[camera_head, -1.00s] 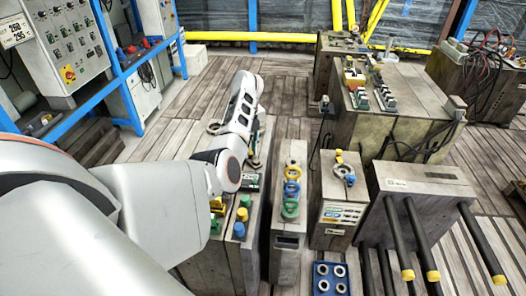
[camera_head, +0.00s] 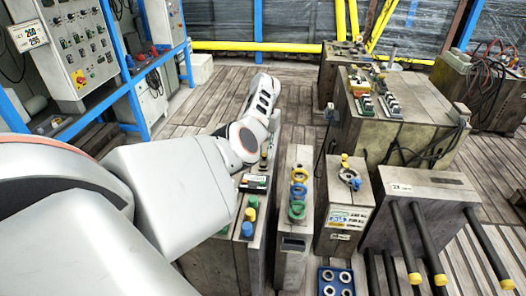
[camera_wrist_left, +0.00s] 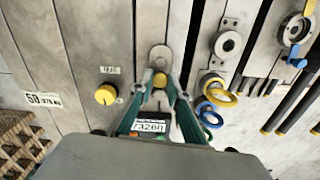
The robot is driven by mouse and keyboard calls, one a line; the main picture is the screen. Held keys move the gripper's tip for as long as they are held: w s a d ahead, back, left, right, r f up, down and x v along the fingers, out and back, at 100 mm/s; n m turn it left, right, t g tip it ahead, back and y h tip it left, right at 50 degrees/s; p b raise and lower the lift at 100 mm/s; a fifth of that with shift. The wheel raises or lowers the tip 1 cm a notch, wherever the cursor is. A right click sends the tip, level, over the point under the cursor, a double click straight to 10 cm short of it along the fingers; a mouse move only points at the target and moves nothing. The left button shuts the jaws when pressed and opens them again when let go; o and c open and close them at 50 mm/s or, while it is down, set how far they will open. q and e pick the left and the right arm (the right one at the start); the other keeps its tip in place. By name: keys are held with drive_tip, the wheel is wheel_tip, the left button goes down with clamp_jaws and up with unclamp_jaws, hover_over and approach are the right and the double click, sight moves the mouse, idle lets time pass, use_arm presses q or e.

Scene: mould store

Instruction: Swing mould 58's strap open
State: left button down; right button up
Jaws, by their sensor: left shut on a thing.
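A plate whose number looks like 58 (camera_wrist_left: 43,99) is on the grey face at the left. In the head view, my left gripper (camera_head: 267,152) is small and partly hidden by my arm, over the mould (camera_head: 262,205) nearest it. How far the strap is turned is hard to tell. My right gripper is not in view.
A second yellow knob (camera_wrist_left: 106,95) stands left of the strap. Yellow and blue rings are on the neighbouring mould (camera_head: 296,225) at the right. Further right is a mould with black rods (camera_head: 415,195). A blue tray (camera_head: 335,281) stands in front. Blue-framed cabinets are at the left.

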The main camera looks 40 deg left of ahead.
use_arm(q)
drive_tip(key=shift+w+d+m, duration=0.1)
drive_tip(key=shift+m, duration=0.2)
drive_tip(key=c, duration=1.9)
unclamp_jaws()
drive_tip(key=shift+r, duration=0.1)
wheel_tip(320, 180, up, 12)
